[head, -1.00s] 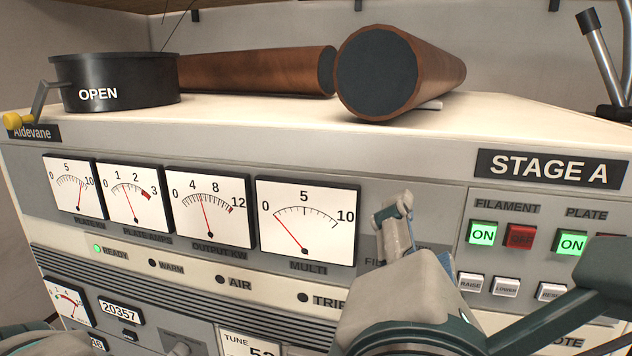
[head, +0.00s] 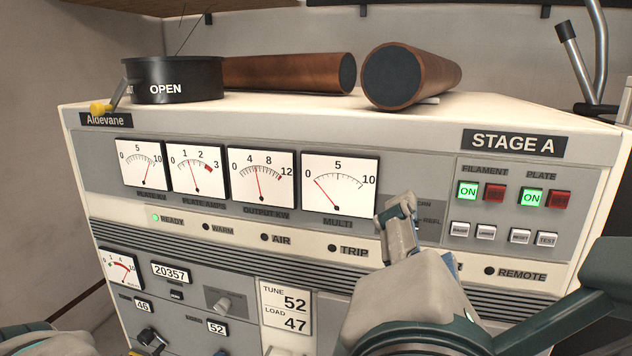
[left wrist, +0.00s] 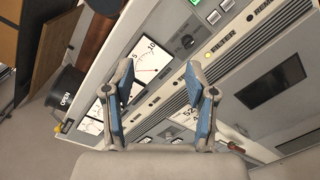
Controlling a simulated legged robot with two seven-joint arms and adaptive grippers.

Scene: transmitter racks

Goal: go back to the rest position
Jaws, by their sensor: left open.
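My left gripper (head: 398,225) is in front of the Stage A transmitter cabinet (head: 420,170), over the panel area right of the MULTI meter (head: 340,183). In the left wrist view my left gripper (left wrist: 160,78) has its two blue-padded fingers wide apart, with nothing between them. The cabinet front shows behind the fingers, and I see no contact. My right gripper is not in view.
A black drum marked OPEN (head: 175,82) with a yellow-knobbed crank and two brown cylinders (head: 290,72) (head: 410,75) lie on the cabinet top. FILAMENT and PLATE ON buttons (head: 468,191) (head: 532,197) glow green. Knobs (head: 150,338) stick out low on the left.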

